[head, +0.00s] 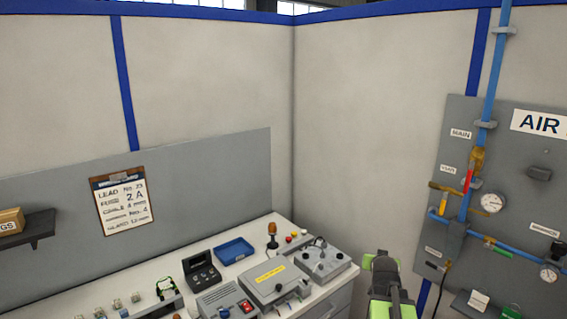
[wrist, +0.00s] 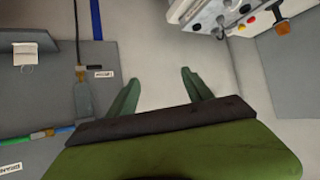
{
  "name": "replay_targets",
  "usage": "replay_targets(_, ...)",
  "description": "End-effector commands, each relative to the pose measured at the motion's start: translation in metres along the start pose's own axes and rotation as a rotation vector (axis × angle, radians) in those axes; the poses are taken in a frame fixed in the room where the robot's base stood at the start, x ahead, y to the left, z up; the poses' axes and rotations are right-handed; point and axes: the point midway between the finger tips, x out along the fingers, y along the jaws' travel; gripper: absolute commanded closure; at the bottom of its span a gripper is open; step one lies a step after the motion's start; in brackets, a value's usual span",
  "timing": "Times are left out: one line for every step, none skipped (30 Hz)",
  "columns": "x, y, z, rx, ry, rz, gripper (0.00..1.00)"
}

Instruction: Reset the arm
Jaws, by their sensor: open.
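My gripper (wrist: 160,92) shows in the wrist view with its two green fingers spread apart and nothing between them. Bare pale floor or wall lies beyond the fingertips. In the head view, part of my green and dark arm (head: 385,285) stands at the bottom right of centre, between the bench and the air panel. The fingertips cannot be made out there.
A white bench (head: 342,283) with grey boxes, a blue tray (head: 234,251) and several small devices runs along the left. A grey air panel (head: 510,200) with blue pipes, a gauge (head: 491,203) and valves is at the right. A clipboard (head: 124,203) hangs on the wall.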

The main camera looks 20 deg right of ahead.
Motion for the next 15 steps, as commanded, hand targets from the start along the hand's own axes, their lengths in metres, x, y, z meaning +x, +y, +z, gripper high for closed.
replay_targets(0.005, -0.046, 0.025, -0.035, -0.034, -0.051, 0.41)
replay_targets(0.004, -0.07, 0.036, -0.055, -0.058, -0.077, 0.41)
replay_targets(0.002, -0.102, 0.053, -0.084, -0.091, -0.112, 0.41)
replay_targets(0.0, -0.125, 0.066, -0.107, -0.117, -0.137, 0.41)
replay_targets(-0.004, -0.147, 0.08, -0.13, -0.144, -0.162, 0.41)
replay_targets(-0.01, -0.175, 0.099, -0.162, -0.183, -0.193, 0.41)
replay_targets(-0.015, -0.196, 0.115, -0.188, -0.213, -0.216, 0.41)
replay_targets(-0.021, -0.215, 0.13, -0.214, -0.244, -0.238, 0.41)
replay_targets(-0.03, -0.24, 0.152, -0.25, -0.288, -0.265, 0.41)
replay_targets(-0.038, -0.257, 0.168, -0.277, -0.323, -0.284, 0.41)
replay_targets(-0.047, -0.272, 0.185, -0.305, -0.358, -0.302, 0.41)
replay_targets(-0.059, -0.289, 0.207, -0.343, -0.41, -0.321, 0.41)
replay_targets(-0.068, -0.3, 0.224, -0.372, -0.45, -0.334, 0.41)
replay_targets(-0.078, -0.308, 0.24, -0.401, -0.494, -0.344, 0.41)
replay_targets(-0.092, -0.315, 0.261, -0.439, -0.557, -0.351, 0.41)
